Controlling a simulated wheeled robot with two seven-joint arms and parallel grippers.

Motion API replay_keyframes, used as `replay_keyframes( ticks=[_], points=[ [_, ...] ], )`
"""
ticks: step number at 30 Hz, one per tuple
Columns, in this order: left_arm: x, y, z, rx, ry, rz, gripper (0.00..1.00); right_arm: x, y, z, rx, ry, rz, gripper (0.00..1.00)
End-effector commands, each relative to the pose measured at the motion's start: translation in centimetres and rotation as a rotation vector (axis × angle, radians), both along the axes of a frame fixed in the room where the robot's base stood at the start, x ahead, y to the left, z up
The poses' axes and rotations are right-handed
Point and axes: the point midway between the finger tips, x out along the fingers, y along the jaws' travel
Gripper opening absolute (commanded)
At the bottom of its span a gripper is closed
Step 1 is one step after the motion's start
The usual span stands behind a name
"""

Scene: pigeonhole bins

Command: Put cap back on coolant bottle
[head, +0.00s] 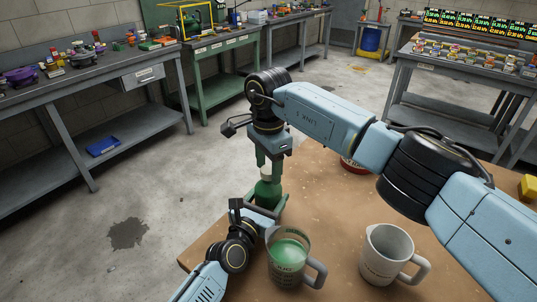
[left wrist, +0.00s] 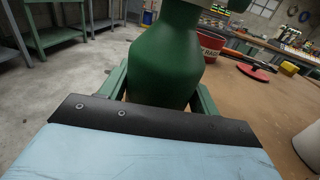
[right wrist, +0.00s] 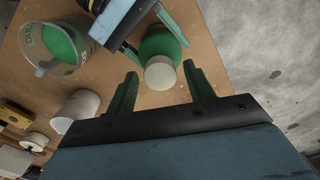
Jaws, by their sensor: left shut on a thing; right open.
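The green coolant bottle (head: 268,193) stands upright near the table's left edge. My left gripper (head: 264,208) is shut on its body, and the bottle fills the left wrist view (left wrist: 165,60). The white cap (right wrist: 160,75) is at the top of the bottle, and it also shows in the head view (head: 266,172). I cannot tell whether it is fully seated. My right gripper (right wrist: 160,70) is above the bottle, pointing down. Its fingers are open, one on each side of the cap, with gaps visible in the right wrist view.
A clear jug (head: 305,270) of green liquid stands in front of the bottle. A pale mug (head: 388,255) is right of it. A red container (head: 352,166) is partly hidden behind my right arm. A yellow object (head: 528,187) is at the right. The table's left edge is close.

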Motion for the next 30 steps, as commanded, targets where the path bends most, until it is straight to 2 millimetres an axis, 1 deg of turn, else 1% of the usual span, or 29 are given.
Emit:
replay_keyframes(
  ticks=[8, 9, 18, 19, 20, 23, 25, 28, 30],
  points=[
    [0.00, 0.02, -0.02, 0.001, 0.000, 0.000, 0.00, 0.01, 0.00, -0.17, 0.000, 0.000, 0.000, 0.53],
    [0.00, 0.02, -0.02, 0.001, 0.000, 0.000, 0.00, 0.01, 0.00, -0.17, 0.000, 0.000, 0.000, 0.51],
    [0.00, 0.02, -0.02, 0.001, 0.000, 0.000, 0.00, 0.02, -0.01, -0.15, 0.000, 0.000, 0.000, 0.12],
    [0.00, 0.02, -0.02, 0.001, 0.000, 0.000, 0.00, 0.02, -0.01, -0.15, 0.000, 0.000, 0.000, 0.08],
    [0.00, 0.02, -0.02, 0.001, 0.000, 0.000, 0.00, 0.02, -0.01, -0.15, 0.000, 0.000, 0.000, 0.07],
    [0.00, 0.02, -0.02, 0.001, 0.000, 0.000, 0.00, 0.02, -0.02, -0.14, -0.001, -0.001, -0.018, 0.06],
    [0.00, 0.02, -0.02, 0.001, 0.000, 0.000, 0.00, 0.02, -0.03, -0.14, 0.000, 0.000, -0.072, 0.06],
    [0.00, 0.02, -0.02, 0.001, 0.000, 0.000, 0.00, 0.03, -0.06, -0.16, -0.002, -0.001, -0.214, 0.06],
    [0.00, 0.02, -0.02, 0.001, 0.000, 0.000, 0.00, 0.05, -0.08, -0.14, -0.001, 0.000, -0.343, 0.06]
  ],
)
